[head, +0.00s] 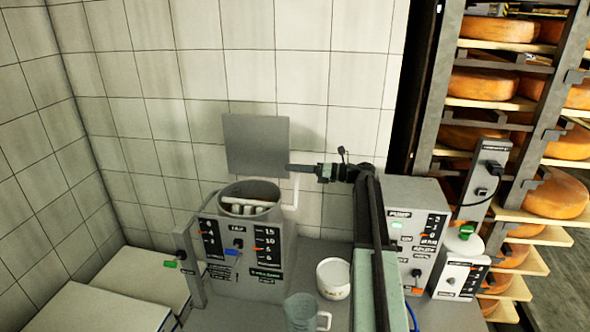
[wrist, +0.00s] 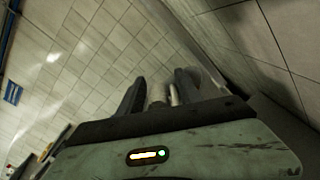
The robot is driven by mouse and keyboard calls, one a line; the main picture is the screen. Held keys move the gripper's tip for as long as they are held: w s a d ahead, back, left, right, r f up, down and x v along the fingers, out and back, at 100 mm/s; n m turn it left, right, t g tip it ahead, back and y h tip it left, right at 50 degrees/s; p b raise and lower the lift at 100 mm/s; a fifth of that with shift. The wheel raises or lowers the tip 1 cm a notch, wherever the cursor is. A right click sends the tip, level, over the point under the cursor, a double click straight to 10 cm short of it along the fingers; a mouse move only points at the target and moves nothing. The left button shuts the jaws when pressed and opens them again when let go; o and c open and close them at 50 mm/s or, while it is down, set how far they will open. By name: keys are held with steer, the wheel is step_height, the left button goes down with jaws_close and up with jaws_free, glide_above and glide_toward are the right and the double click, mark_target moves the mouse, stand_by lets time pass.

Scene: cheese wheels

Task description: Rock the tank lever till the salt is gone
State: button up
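A grey tank (head: 285,232) with an open round top and a printed front panel stands on the bench at centre left. Something pale and reddish shows inside its mouth, but I cannot make out salt. A small lever with a blue tip (head: 232,251) is on the tank's front. Another lever with a green tip (head: 170,263) is on a grey post at its left. I cannot tell which is the tank lever. My gripper (head: 292,168) is above and right of the tank mouth, pointing left, apart from both levers. In the wrist view its two dark fingers (wrist: 160,92) are spread and empty.
A grey plate (head: 256,145) stands behind the tank. A pump box (head: 408,240) and a small scale-like device (head: 459,278) are at right, beside shelves of cheese wheels (head: 484,82).

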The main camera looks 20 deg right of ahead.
steer(key=v, duration=0.8)
steer(key=shift+a, duration=0.1)
stand_by(0.8)
